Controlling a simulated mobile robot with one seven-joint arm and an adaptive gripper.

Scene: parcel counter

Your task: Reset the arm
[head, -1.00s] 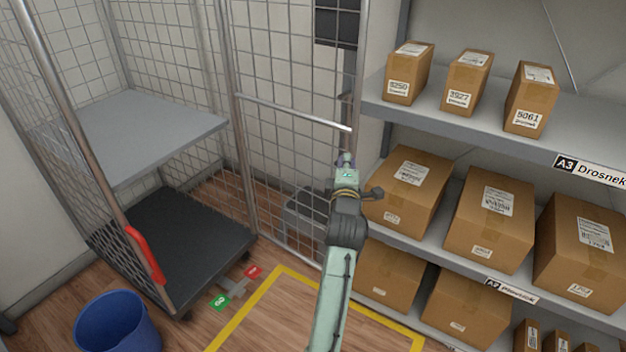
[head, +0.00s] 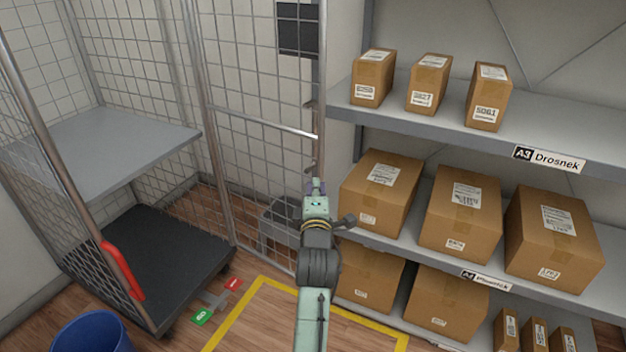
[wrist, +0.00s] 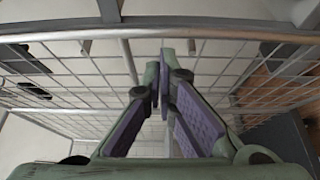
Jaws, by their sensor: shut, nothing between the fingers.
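My gripper (head: 316,186) is at the end of my pale green arm, in front of the mesh cage door in the head view. In the wrist view its two purple-padded fingers (wrist: 163,95) meet at the tips, with nothing between them. Behind the fingers in that view is the wire mesh (wrist: 75,90) with a horizontal bar (wrist: 190,32) across it. I cannot tell how far the fingertips are from the mesh.
A mesh roll cage (head: 55,215) with a grey shelf (head: 105,150) and dark base stands at left. A blue bucket (head: 92,335) is in front. At right, a rack (head: 560,145) holds several cartons (head: 460,212). Yellow tape (head: 232,320) marks the floor.

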